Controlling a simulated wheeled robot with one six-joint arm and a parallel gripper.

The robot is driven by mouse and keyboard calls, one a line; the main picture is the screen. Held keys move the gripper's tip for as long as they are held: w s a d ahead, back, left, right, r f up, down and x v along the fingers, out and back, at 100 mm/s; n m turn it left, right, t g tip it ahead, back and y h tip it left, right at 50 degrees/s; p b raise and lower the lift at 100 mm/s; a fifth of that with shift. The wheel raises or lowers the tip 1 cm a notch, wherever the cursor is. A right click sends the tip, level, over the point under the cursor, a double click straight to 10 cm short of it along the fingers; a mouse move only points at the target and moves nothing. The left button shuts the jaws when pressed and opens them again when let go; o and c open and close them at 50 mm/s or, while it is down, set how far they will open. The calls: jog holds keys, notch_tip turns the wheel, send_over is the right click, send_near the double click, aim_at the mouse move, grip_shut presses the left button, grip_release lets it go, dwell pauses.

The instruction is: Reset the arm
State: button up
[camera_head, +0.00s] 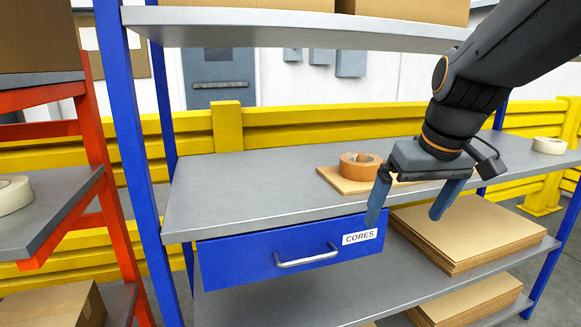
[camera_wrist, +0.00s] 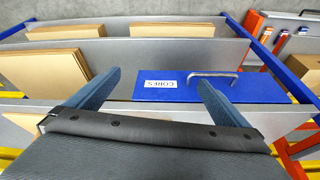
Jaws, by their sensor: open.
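My gripper (camera_head: 408,208) is open and empty in the head view, its two blue fingers apart and pointing down in front of the middle shelf. In the wrist view my gripper (camera_wrist: 160,95) shows both fingers spread with nothing between them. The blue drawer (camera_head: 240,262) labelled CORES hangs under the middle shelf (camera_head: 220,195), left of the gripper. It also shows in the wrist view (camera_wrist: 165,95). I cannot tell whether the drawer is fully closed. The left finger overlaps the drawer's right end in the picture; contact cannot be told.
A brown tape roll (camera_head: 360,166) lies on a cardboard sheet (camera_head: 335,180) behind the gripper. A pale roll (camera_head: 549,145) sits at the shelf's far right. Cardboard stacks (camera_head: 470,235) fill the lower shelf's right side. Blue posts (camera_head: 135,170) and an orange rack (camera_head: 95,150) stand left.

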jog(key=s+a+f+m+g+p, duration=0.2)
jog(key=s+f+g+p, duration=0.2)
jog(key=s+f, duration=0.7)
jog(key=shift+s+f+h+p, duration=0.3)
jog(key=shift+f+h+p, duration=0.1)
jog(key=shift+f+p, duration=0.35)
